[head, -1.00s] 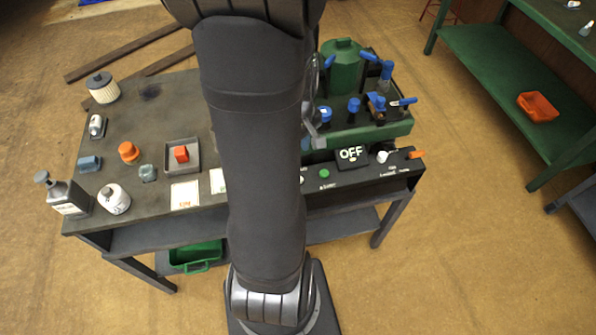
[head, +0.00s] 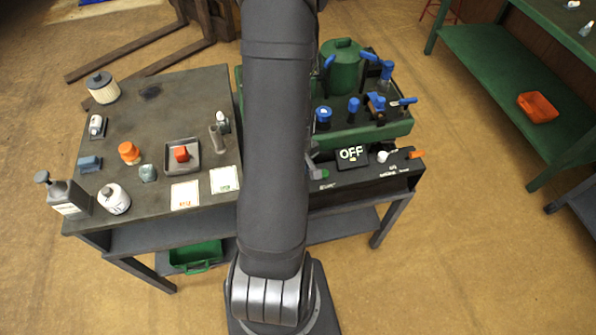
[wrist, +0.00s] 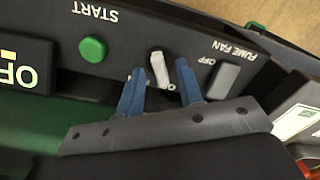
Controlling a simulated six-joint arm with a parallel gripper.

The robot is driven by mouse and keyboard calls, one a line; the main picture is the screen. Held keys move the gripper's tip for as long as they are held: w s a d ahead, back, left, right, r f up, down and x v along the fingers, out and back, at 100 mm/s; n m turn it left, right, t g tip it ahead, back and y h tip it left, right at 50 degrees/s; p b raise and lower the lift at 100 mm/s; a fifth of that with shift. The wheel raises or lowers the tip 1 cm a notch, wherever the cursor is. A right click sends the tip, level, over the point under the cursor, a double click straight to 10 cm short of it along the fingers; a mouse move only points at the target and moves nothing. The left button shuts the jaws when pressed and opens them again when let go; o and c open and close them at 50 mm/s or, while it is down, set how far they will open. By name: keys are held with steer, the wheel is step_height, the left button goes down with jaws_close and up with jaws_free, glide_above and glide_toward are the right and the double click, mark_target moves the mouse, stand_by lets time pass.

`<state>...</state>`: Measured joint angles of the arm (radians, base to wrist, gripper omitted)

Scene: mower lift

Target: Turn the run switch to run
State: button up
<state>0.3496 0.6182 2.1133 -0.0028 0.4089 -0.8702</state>
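In the wrist view the control panel is upside down. A pale grey turn knob (wrist: 158,70) on it has a "0" mark beside it. I take it as the run switch; its full label is hidden. My gripper (wrist: 160,84) is open, with one blue finger on each side of the knob. I cannot tell if either finger touches it. In the head view my arm hides this knob, and only a grey edge of my gripper shows at the panel. The display (head: 351,154) reads OFF; it also shows in the wrist view (wrist: 22,72).
A green START button (wrist: 92,48) and a grey fume fan switch (wrist: 224,78) flank the knob. A white knob (head: 382,156) and orange lever (head: 416,154) are further right. Blue-handled fittings (head: 354,105) and a green tank (head: 342,68) stand behind the panel.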

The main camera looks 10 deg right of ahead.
steer(key=shift+c, duration=0.2)
jaws_close()
steer(key=shift+m, duration=0.3)
steer(key=m, duration=1.1)
steer(key=shift+m, duration=0.3)
stand_by(0.5)
steer(key=shift+o, duration=0.2)
jaws_free()
